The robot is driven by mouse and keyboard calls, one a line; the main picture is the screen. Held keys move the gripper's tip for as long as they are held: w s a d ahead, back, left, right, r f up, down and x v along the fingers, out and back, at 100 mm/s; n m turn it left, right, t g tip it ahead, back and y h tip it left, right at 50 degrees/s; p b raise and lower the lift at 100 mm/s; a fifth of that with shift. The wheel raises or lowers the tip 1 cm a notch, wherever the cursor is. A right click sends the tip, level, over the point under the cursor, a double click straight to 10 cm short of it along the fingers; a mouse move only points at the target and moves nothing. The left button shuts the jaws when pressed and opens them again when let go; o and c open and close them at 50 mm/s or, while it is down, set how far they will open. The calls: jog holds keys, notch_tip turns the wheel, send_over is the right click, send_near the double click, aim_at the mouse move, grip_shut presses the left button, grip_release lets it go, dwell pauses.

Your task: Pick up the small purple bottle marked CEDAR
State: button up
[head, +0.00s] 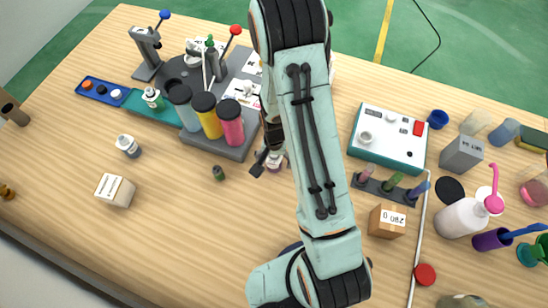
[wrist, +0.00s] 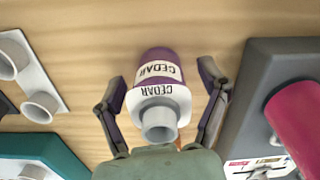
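The small purple bottle (wrist: 158,60) has a white label marked CEDAR, a white collar also marked CEDAR, and a grey-white top facing the camera. The lettering appears upside down in the wrist view. My gripper (wrist: 160,88) is open, with one finger on each side of the bottle and visible gaps between fingers and bottle. In the head view my gripper (head: 264,160) is low over the table, beside the bottle (head: 277,161), which is mostly hidden by my arm and fingers.
A grey station with blue, yellow and pink cylinders (head: 230,123) stands just left of my gripper. A teal-and-white box (head: 388,138) and a rack of coloured vials (head: 390,186) stand to the right. The front-left table is mostly clear.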

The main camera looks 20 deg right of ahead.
jog(key=c, duration=1)
